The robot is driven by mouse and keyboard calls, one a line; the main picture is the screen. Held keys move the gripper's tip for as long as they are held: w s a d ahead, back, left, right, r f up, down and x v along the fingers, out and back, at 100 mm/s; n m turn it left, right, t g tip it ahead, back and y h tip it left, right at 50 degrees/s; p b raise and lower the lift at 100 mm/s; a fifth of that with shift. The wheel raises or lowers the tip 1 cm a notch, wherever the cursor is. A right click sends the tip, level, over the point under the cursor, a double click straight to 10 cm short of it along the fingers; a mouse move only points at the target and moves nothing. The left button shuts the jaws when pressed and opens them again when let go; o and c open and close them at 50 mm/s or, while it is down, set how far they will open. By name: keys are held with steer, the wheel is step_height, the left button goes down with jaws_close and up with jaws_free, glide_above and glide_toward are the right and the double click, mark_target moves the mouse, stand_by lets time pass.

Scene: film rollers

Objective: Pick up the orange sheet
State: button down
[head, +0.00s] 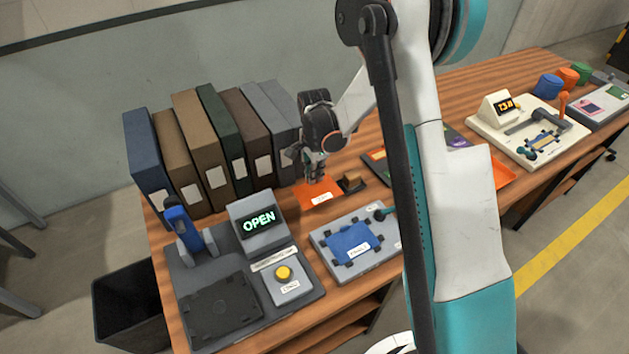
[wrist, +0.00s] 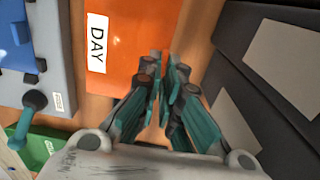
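The orange sheet (head: 318,194) lies flat on the wooden table in front of the binders, with a white label. In the wrist view the orange sheet (wrist: 140,40) fills the upper middle and its label reads DAY. My gripper (head: 316,177) points down at the sheet's back edge in the head view. In the wrist view my gripper (wrist: 164,68) has its fingertips over the sheet's edge near a corner, with a narrow gap between them. Nothing is seen held. Whether the tips touch the sheet cannot be told.
Several binders (head: 213,148) stand behind and left of the gripper, close to it. A small dark block with a brown top (head: 351,181) sits right of the sheet. A grey device with a blue plate (head: 352,243) and an OPEN display (head: 258,221) are in front. My arm hides part of the table.

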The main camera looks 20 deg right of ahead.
step_height(320, 180, up, 14)
steer(key=p, duration=0.3)
steer(key=shift+f, duration=0.1)
stand_by(0.9)
